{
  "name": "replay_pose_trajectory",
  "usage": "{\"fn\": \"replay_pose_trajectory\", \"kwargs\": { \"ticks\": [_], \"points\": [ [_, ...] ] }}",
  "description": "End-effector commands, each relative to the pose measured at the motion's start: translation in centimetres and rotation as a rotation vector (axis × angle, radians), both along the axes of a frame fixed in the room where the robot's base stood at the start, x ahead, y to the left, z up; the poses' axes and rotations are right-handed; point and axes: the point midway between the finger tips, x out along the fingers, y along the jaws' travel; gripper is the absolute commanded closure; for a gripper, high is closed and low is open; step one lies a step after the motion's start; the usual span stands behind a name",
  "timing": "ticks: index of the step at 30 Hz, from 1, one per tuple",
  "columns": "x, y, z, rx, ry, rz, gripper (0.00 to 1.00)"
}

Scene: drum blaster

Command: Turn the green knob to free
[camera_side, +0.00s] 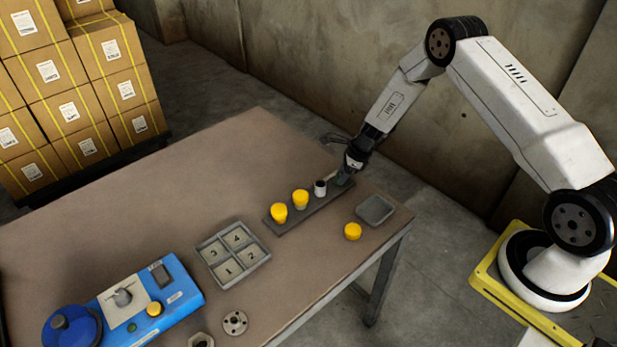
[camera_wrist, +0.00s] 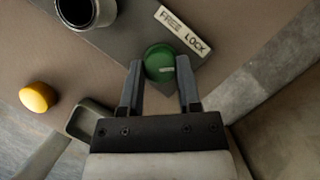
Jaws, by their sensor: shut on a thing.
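The green knob (camera_wrist: 158,60) is round and carries a short white mark on its top. It stands on a dark grey plate beside a white label (camera_wrist: 184,31) reading FREE and LOCK. My gripper (camera_wrist: 160,78) has one finger on each side of the knob and is shut on it. The white mark lies between the fingers; I cannot tell for sure which word it points to. In the side view my gripper (camera_side: 349,172) is at the right end of the plate (camera_side: 318,208), partly hiding the knob.
A grey tray (camera_side: 375,209) and a yellow disc (camera_side: 353,231) are nearby. A numbered tray (camera_side: 233,254) and a blue device (camera_side: 178,290) sit further left.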

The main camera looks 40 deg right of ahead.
Motion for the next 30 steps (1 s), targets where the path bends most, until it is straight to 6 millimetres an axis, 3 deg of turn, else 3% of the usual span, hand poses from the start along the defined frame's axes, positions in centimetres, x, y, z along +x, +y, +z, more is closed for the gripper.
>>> {"fn": "replay_pose_trajectory", "kwargs": {
  "ticks": [14,30],
  "points": [
    [0.09,-0.13,0.01,-0.002,0.0,0.098,1.0],
    [0.36,-0.25,-0.05,-0.003,0.001,0.538,1.0]
  ]
}}
